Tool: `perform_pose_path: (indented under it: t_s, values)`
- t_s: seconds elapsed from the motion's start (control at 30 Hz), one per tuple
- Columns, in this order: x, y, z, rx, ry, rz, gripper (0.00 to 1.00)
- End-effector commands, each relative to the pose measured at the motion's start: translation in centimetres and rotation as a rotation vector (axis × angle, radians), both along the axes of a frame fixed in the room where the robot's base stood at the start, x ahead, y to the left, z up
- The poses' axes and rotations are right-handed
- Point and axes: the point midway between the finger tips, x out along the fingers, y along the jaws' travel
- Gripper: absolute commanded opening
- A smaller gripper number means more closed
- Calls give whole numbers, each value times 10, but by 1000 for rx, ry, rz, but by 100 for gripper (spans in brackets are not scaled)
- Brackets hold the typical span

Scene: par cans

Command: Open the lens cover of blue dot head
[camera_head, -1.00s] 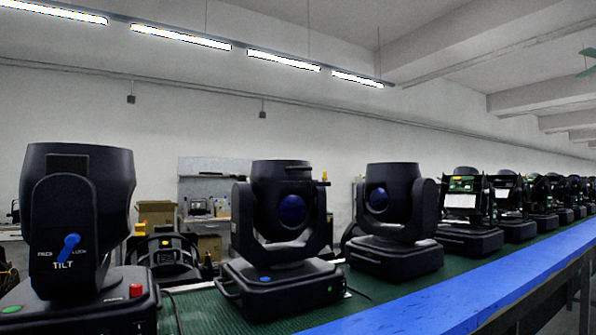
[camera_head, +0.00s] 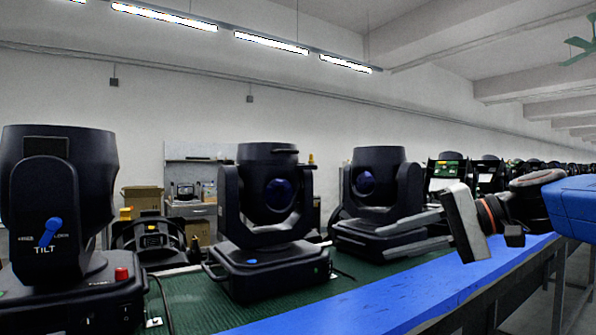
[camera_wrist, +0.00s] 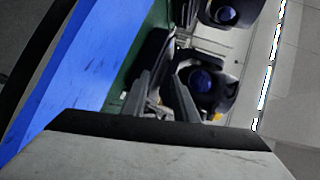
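The blue dot head (camera_head: 268,200) is the black moving head in the middle of the head view, with a small blue dot on its base and a round dark-blue lens (camera_head: 279,194) facing front. I cannot make out a separate lens cover. My gripper (camera_head: 362,247) reaches in from the right, low in front of the heads; its two fingers are apart with nothing between them. It is right of the blue dot head and not touching it. In the wrist view my fingers (camera_wrist: 158,78) point at a lensed head (camera_wrist: 205,80); I cannot tell which head that is.
Another lensed head (camera_head: 381,190) stands to the right, behind my gripper. A head with a blue TILT lever (camera_head: 50,232) and red button stands at left. A blue strip (camera_head: 370,302) edges the green bench top (camera_head: 200,298). More heads line the bench far right.

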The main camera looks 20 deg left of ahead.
Motion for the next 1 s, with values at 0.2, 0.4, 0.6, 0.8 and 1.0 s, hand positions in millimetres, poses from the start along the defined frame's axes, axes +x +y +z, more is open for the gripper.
perform_pose_path:
  t_s: [0.2, 0.4, 0.6, 0.8, 1.0]
  values:
    - [46, 29, 94, 284, -9, 111, 26]
    - [64, 36, 141, 431, -22, 173, 26]
    - [66, 42, 151, 462, -25, 186, 26]
    - [64, 66, 153, 460, -26, 187, 26]
    - [61, 98, 157, 460, -25, 187, 26]
